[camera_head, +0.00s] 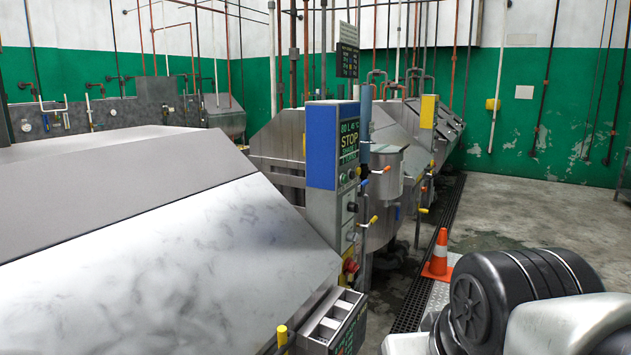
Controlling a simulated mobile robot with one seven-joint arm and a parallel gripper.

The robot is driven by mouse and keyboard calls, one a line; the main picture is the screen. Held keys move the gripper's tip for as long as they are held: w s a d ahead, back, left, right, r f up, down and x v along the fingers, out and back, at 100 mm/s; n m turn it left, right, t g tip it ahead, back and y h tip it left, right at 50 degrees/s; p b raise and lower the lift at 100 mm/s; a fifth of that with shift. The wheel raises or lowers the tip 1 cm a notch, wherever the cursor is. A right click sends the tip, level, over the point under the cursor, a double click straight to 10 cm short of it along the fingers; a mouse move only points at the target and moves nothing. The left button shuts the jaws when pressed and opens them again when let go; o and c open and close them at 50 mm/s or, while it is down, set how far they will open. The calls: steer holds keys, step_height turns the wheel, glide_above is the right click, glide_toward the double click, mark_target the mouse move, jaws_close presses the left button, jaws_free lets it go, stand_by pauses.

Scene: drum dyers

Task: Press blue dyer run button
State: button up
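The blue dyer's control post (322,148) stands near the middle of the view, with a blue side panel at its top. Its narrow face has a lit display (349,140) reading "80 L", a temperature and "STOP". Small buttons (346,177) sit below the display, one of them greenish; their labels are too small to read. A black knob (352,207) is lower, and a red knob on a yellow plate (350,268) is near the bottom. The face is seen at a steep angle. My gripper is not in view; what look like my arm links fill the lower right corner.
A large sloped steel housing (170,260) fills the left foreground. A yellow-topped post (428,111) stands at further machines behind. A steel tank (382,195) is beside the blue post. An orange cone (439,255) stands near a floor grate (447,225). Open concrete floor (520,205) lies right.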

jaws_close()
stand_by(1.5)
